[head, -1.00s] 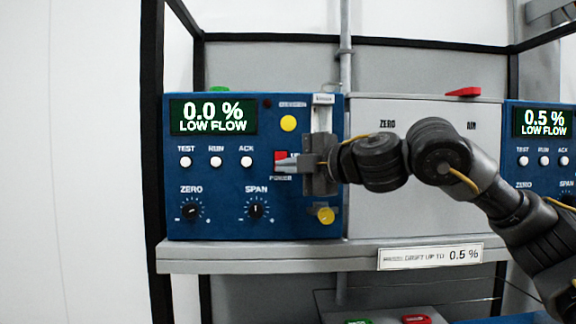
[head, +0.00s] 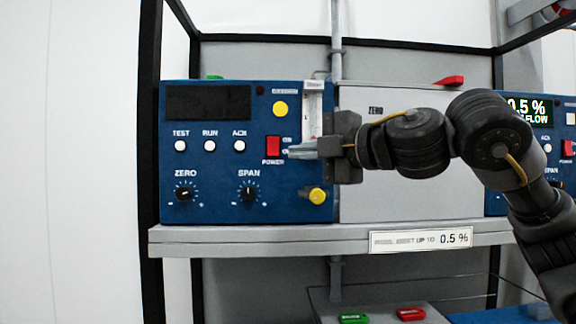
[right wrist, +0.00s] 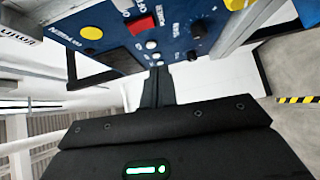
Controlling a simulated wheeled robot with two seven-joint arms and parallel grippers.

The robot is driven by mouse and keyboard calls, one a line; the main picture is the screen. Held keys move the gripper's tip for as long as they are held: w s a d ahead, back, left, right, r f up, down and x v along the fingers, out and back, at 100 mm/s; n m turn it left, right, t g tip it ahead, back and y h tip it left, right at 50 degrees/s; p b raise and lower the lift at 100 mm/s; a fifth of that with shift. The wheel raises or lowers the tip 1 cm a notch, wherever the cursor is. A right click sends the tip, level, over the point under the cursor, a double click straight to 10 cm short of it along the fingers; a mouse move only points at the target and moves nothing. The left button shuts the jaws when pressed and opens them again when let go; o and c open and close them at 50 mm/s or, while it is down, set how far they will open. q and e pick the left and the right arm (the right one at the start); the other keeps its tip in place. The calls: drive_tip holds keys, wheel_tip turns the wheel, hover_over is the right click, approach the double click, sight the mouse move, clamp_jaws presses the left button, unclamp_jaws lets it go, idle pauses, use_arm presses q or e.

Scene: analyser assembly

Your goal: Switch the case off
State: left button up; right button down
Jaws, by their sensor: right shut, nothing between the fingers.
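The blue analyser case (head: 220,208) stands on the shelf at left, and its display (head: 208,102) is dark. Its red POWER switch (head: 273,146) is uncovered on the right part of the panel. The switch also shows in the right wrist view (right wrist: 142,25). My right gripper (head: 292,152) is shut and empty, with its fingertips just right of the switch, in front of the panel. I cannot tell whether they touch the panel. In the right wrist view the shut fingers (right wrist: 157,85) point toward the panel. My left gripper is not in view.
A grey cabinet (head: 400,195) stands right of the case, with a second blue case (head: 496,205) beyond, its display lit. The shelf edge (head: 250,240) carries a label (head: 420,240).

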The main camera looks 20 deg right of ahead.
use_arm(q)
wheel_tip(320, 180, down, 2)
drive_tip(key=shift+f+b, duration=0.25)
drive_tip(key=shift+b, duration=0.55)
use_arm(e)
drive_tip(key=v, duration=0.4)
drive_tip(key=shift+s+d+f, duration=0.15)
drive_tip(key=shift+d+f, duration=0.15)
drive_tip(key=shift+f, duration=0.1)
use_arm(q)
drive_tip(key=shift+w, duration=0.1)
